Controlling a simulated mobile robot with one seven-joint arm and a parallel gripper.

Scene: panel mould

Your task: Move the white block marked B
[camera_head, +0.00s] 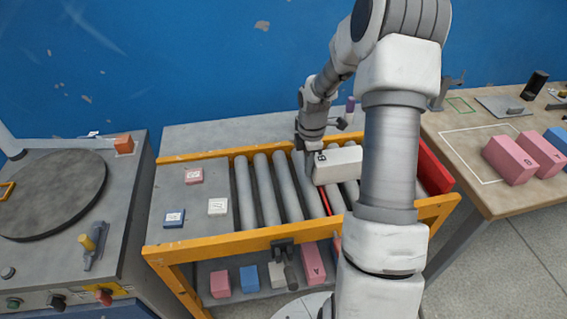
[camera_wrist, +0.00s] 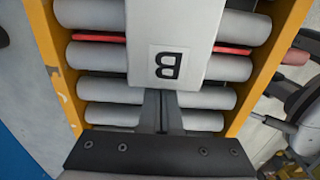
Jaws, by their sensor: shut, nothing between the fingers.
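The white block marked B (camera_head: 338,166) lies on the grey rollers of the yellow-framed conveyor in the head view. In the wrist view the block (camera_wrist: 172,25) fills the upper middle, with its square B label on the face towards my gripper. My gripper (camera_wrist: 162,95) is shut and empty, its two fingers together just below the labelled face. I cannot tell whether the fingertips touch the block. In the head view my gripper (camera_head: 311,165) is at the block's left end, partly hard to make out. My arm hides part of the conveyor to the right.
A red strip (camera_wrist: 100,38) runs between the rollers. A red panel (camera_head: 434,168) stands at the conveyor's right end. Small labelled tiles lie on the plate at its left, and several blocks sit on the shelf below. Pink blocks (camera_head: 510,160) stand on the right table.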

